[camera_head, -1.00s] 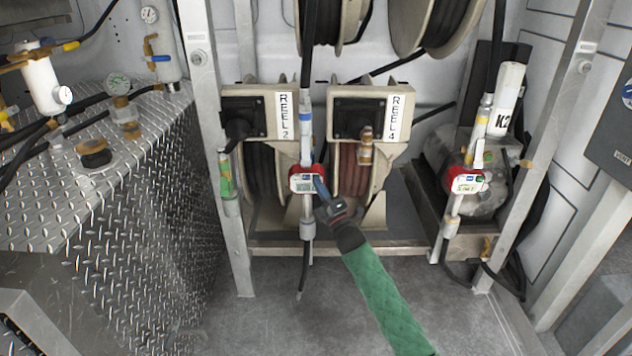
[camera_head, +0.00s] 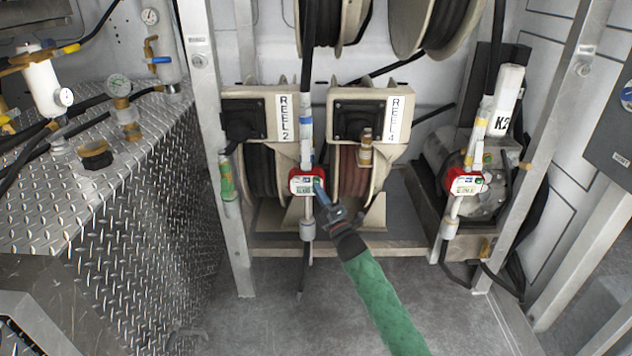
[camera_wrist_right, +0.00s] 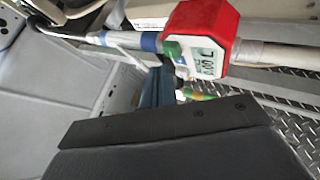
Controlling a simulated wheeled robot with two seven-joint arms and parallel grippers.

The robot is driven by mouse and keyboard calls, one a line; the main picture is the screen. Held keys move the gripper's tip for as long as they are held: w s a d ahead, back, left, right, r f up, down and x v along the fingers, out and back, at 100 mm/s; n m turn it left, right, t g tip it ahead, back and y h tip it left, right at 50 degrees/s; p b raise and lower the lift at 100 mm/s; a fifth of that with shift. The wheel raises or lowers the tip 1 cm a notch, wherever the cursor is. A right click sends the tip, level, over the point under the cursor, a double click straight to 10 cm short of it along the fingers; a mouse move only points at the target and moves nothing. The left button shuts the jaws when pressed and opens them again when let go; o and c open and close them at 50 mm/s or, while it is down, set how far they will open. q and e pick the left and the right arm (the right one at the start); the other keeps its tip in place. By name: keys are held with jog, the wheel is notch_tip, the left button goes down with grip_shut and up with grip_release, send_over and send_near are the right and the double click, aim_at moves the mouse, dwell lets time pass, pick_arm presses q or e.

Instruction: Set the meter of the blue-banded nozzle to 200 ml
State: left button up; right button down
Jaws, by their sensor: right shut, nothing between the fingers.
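The blue-banded nozzle (camera_head: 306,122) hangs upright in front of the reels in the head view, with a blue band near its top. Its red meter (camera_head: 306,170) has a small pale display whose digits are too small to read there. In the right wrist view the red meter (camera_wrist_right: 205,22) shows tilted, with a white display face and a green button (camera_wrist_right: 172,49). My right gripper (camera_head: 318,187) is shut and empty, its fingertips at the meter's right edge. In the wrist view its blue fingers (camera_wrist_right: 163,85) end close below the green button; I cannot tell whether they touch. My left gripper is out of view.
A second nozzle with a yellow band and a red meter (camera_head: 465,172) stands to the right. Behind are the REEL 2 (camera_head: 258,115) and REEL 4 (camera_head: 370,115) housings. A diamond-plate box (camera_head: 130,200) stands left. The floor in front is open.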

dwell(0.3)
jog(key=shift+s+p, duration=1)
jog(key=shift+s, duration=1.5)
